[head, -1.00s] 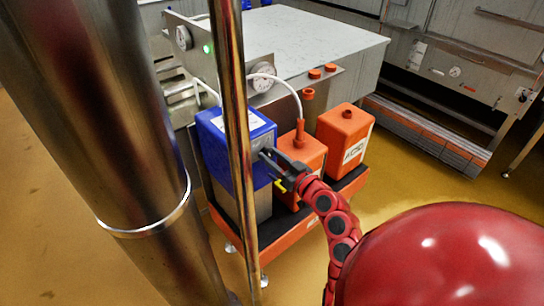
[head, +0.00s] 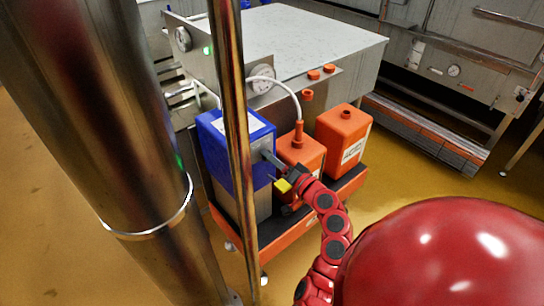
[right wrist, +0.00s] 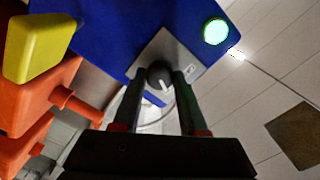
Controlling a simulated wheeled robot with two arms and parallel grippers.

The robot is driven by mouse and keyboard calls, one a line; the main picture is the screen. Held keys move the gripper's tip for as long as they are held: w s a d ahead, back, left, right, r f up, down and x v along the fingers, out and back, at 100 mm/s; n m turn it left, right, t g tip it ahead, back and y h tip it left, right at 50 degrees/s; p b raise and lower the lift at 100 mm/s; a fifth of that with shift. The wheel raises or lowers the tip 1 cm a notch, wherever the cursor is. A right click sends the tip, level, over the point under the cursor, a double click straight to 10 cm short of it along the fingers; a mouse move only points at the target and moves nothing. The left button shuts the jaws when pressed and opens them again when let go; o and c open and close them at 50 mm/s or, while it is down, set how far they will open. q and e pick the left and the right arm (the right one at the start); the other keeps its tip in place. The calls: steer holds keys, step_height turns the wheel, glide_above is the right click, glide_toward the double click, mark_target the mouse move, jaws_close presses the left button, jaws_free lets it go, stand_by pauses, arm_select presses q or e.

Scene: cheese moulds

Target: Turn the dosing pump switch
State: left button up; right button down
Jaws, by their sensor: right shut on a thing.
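The dosing pump is a blue box (head: 215,148) on a grey lower part in the head view. Its blue face (right wrist: 105,30) fills the top of the right wrist view. The switch is a round black knob (right wrist: 159,75) with a white mark, on a grey plate (right wrist: 185,57). My right gripper (head: 272,158) is at the pump's right face. In the right wrist view its two fingers (right wrist: 160,82) are shut on the knob, one on each side. A green lamp (right wrist: 215,31) glows beside the plate. My left gripper is not in view.
A yellow block (head: 283,185) is close below my right gripper. Orange canisters (head: 343,140) stand right of the pump on an orange-edged trolley (head: 290,238). A white hose (head: 292,92) rises from the nearer canister. A steel vat (head: 300,40) is behind. Yellow floor (head: 420,185) is clear at right.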

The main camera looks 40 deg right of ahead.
steer(key=shift+m, duration=0.7)
steer(key=shift+c, duration=2.4)
jaws_free()
steer(key=shift+s, duration=0.1)
steer(key=s+d+b, duration=0.1)
steer(key=s+b, duration=0.1)
steer(key=s, duration=1.5)
steer(key=shift+s+d, duration=0.15)
steer(key=shift+d, duration=0.05)
